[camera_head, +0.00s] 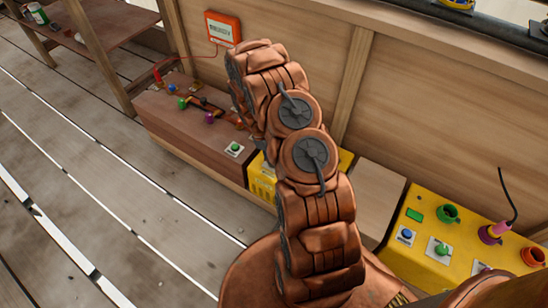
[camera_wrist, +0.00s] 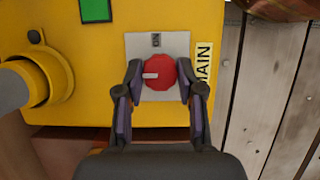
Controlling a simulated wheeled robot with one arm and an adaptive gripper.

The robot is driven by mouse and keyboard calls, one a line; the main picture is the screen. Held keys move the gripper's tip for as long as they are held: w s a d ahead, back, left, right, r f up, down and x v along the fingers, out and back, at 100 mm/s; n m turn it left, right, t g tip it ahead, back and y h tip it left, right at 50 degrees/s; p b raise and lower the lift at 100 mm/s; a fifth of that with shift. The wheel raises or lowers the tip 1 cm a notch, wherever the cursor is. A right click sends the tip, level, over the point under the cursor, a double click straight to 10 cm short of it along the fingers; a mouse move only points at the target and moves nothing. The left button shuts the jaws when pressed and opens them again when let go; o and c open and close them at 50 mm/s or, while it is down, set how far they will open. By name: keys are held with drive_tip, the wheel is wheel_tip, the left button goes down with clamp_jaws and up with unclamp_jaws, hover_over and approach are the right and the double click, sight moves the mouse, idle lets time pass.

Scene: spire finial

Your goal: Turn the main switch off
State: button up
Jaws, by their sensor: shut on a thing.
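In the wrist view, the main switch (camera_wrist: 162,74) is a red round knob with a pale pointer mark, which points to the left. It sits on a light grey plate (camera_wrist: 140,44) on a yellow panel, beside a label reading "MAIN" (camera_wrist: 202,66). My gripper (camera_wrist: 160,88) has one finger on each side of the knob and is shut on it. A small dark mark (camera_wrist: 156,40) shows on the plate above the knob; its lettering is too small to read. In the head view my arm hides the gripper and the knob.
A yellow panel (camera_head: 412,256) with buttons and coloured sockets stands at the right in the head view. A brown bench (camera_head: 165,115) with small coloured parts is at the left, below an orange box (camera_head: 223,28). The plank floor (camera_head: 90,170) at the left is clear.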

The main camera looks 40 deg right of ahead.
drive_tip(key=o, duration=1.1)
drive_tip(key=shift+o, duration=0.2)
drive_tip(key=v, duration=1.2)
